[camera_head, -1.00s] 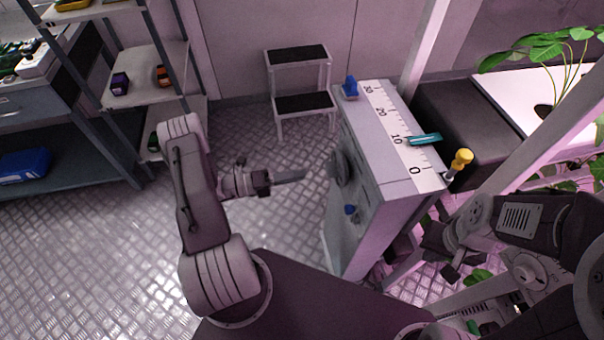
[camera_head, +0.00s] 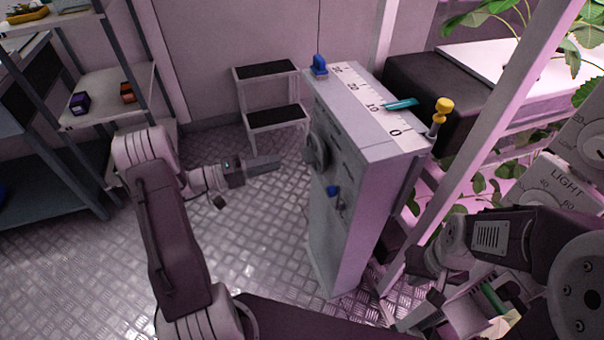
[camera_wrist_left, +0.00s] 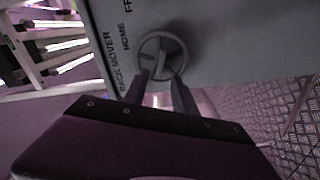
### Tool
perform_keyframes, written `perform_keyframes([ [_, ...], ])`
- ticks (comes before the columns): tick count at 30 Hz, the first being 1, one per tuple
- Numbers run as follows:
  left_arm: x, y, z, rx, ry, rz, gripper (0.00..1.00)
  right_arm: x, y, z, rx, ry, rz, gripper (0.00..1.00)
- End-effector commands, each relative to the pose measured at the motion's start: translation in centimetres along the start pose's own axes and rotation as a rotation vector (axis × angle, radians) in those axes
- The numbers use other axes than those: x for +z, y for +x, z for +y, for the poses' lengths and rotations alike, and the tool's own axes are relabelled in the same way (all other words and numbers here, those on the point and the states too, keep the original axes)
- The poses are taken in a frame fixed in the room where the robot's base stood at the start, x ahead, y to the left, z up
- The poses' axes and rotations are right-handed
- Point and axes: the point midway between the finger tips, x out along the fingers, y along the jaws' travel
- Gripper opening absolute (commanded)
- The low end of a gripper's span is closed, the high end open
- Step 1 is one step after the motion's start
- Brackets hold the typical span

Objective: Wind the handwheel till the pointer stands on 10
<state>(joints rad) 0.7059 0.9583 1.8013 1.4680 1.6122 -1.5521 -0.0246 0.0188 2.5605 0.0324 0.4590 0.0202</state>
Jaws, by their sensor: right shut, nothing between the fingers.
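The handwheel (camera_head: 316,152) is a grey round wheel on the left face of a grey cabinet (camera_head: 345,200). It also shows in the left wrist view (camera_wrist_left: 163,53), beside the lettering "RACK MOVER" and "HOME". The teal pointer (camera_head: 402,104) lies across the white scale (camera_head: 362,92) on the cabinet top, with its tip at or very near the 10 mark. My left gripper (camera_head: 278,162) is open and empty, to the left of the wheel and apart from it; its fingers (camera_wrist_left: 160,92) point at the wheel. My right gripper (camera_head: 428,266) is low at right, shut and empty.
A blue knob (camera_head: 319,66) and a yellow-topped handle (camera_head: 441,112) stand at the cabinet top's edges. A small blue part (camera_head: 333,191) sits below the wheel. A step stool (camera_head: 268,95) and shelving (camera_head: 110,90) stand behind. The floor left of the cabinet is clear.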

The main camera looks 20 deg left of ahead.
Motion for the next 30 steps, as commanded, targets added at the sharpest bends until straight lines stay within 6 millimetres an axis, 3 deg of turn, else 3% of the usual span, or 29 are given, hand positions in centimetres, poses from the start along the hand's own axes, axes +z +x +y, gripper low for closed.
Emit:
perform_keyframes([
  [5,0.1,0.4,0.0,0.001,-0.003,-0.002,0.33,-0.1,-0.1,0.0,0.000,0.000,0.001,0.00],
  [18,0.2,8.2,0.0,0.001,-0.006,-0.004,0.33,0.1,0.8,0.0,0.000,0.000,0.000,0.00],
  [29,0.1,9.1,0.0,0.000,-0.006,-0.001,0.33,0.1,0.9,0.0,0.000,0.000,0.000,0.00],
  [30,0.1,9.1,0.0,0.000,-0.006,-0.001,0.22,0.1,0.9,0.0,0.000,0.000,0.000,0.00],
])
